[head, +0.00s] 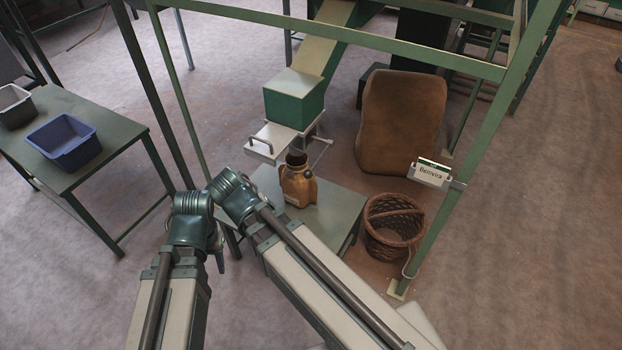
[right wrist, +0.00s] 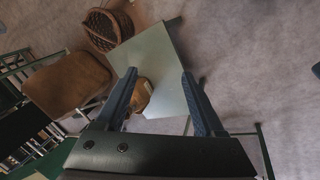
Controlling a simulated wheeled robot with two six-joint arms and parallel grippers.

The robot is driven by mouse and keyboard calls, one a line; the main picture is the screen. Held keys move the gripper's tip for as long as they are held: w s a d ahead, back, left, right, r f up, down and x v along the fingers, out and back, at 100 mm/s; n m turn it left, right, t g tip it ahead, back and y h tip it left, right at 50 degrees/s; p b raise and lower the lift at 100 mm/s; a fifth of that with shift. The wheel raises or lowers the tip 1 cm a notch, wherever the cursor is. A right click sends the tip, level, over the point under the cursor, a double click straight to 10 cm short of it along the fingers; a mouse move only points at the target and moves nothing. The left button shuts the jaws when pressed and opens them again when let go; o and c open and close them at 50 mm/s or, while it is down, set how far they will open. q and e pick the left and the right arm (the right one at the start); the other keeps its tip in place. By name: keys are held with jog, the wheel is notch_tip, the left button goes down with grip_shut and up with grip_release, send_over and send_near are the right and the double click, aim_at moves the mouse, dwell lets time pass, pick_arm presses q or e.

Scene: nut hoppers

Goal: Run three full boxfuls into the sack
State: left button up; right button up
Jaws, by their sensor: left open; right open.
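The green measuring box (head: 294,98) hangs under a sloping chute (head: 322,48) in the head view. A pale slide plate with a handle (head: 271,141) sticks out at its lower left. Below stands a small orange-brown sack (head: 297,183) with a dark open mouth, upright on a low table (head: 335,208). The box's inside is hidden. My left gripper (head: 220,258) shows only in small part beside the table's left side, holding nothing that I see. My right gripper (right wrist: 159,72) is open and empty above the table; its finger partly covers the sack (right wrist: 142,96).
A wicker basket (head: 392,226) stands on the floor right of the table. A large brown padded shape (head: 402,122) is behind it. A side table (head: 110,145) at left bears blue (head: 66,142) and grey bins.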

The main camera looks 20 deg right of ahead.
pick_arm(q)
notch_tip(320, 180, down, 32)
jog(key=b, duration=3)
jog(key=shift+s+a+b, duration=0.15)
jog(key=shift+b, duration=0.15)
pick_arm(e)
jog(key=w+d+f+m+t+h, duration=0.3)
jog(key=w+d+f+m+h, duration=0.2)
jog(key=w, duration=0.3)
jog(key=w+d+f+m+t+h, duration=0.4)
jog(key=w+d+f+m+h, duration=0.1)
jog(key=w, duration=0.4)
jog(key=shift+d+f+m+h, duration=0.25)
jog(key=shift+f+h, duration=0.35)
jog(key=shift+h, duration=0.3)
pick_arm(q)
jog(key=shift+r, duration=0.1)
pick_arm(e)
jog(key=shift+w, duration=0.15)
